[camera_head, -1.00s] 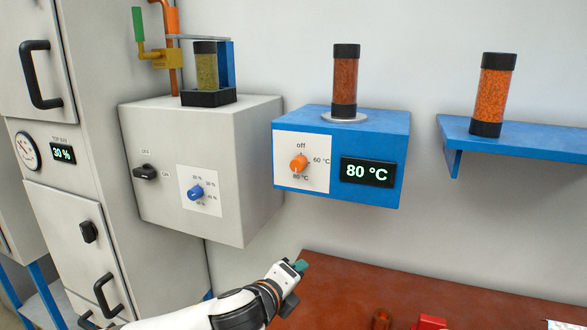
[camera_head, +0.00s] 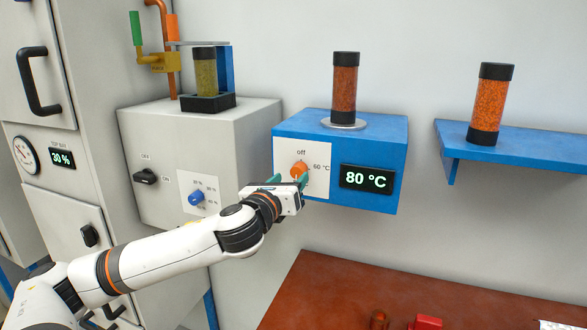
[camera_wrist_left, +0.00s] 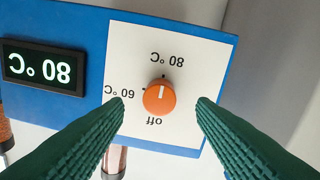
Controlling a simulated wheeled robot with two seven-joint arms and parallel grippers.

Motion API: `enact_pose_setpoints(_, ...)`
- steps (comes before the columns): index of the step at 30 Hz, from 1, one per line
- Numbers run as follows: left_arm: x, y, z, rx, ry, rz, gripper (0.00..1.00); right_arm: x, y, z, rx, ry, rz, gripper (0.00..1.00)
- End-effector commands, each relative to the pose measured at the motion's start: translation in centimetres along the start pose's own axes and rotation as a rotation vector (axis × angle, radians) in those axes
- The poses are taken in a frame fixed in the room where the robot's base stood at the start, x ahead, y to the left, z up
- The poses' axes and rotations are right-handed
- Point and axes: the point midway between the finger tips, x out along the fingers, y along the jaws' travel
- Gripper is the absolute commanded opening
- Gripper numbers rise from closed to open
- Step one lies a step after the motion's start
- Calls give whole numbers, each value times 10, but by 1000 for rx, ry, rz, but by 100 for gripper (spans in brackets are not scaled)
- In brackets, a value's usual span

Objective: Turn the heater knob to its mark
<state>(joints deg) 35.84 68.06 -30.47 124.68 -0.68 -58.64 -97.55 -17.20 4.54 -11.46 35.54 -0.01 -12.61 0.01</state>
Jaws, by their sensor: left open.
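The orange heater knob (camera_head: 299,168) sits on the white dial plate (camera_head: 316,180) of the blue heater box (camera_head: 345,128). The plate is marked off, 60 °C and 80 °C. In the left wrist view, which looks upside down, the knob (camera_wrist_left: 159,97) shows a white pointer line directed towards the 80 °C label. The heater display (camera_head: 367,177) reads 80 °C. My left gripper (camera_head: 290,183) is open in front of the dial. In the wrist view its green fingers (camera_wrist_left: 160,104) lie on either side of the knob, with visible gaps and no grip.
A grey box (camera_head: 235,135) with a blue knob (camera_head: 196,197) stands left of the heater. A dark-capped orange cylinder (camera_head: 344,90) stands on the heater. A blue shelf (camera_head: 530,143) holds another cylinder (camera_head: 491,103). A red-brown table (camera_head: 330,295) lies below.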

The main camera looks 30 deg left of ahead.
Motion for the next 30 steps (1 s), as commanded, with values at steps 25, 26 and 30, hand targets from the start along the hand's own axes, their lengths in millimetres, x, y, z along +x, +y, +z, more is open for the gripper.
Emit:
enact_pose_setpoints(25,30,0,0,-1,0,0,9,-10,-2,0,0,1,-2,36)
enact_pose_setpoints(26,30,0,0,-1,0,0,7,-10,-2,0,0,1,-2,36)
enact_pose_setpoints(30,30,0,0,-7,0,0,7,-10,-2,0,0,1,-2,36)
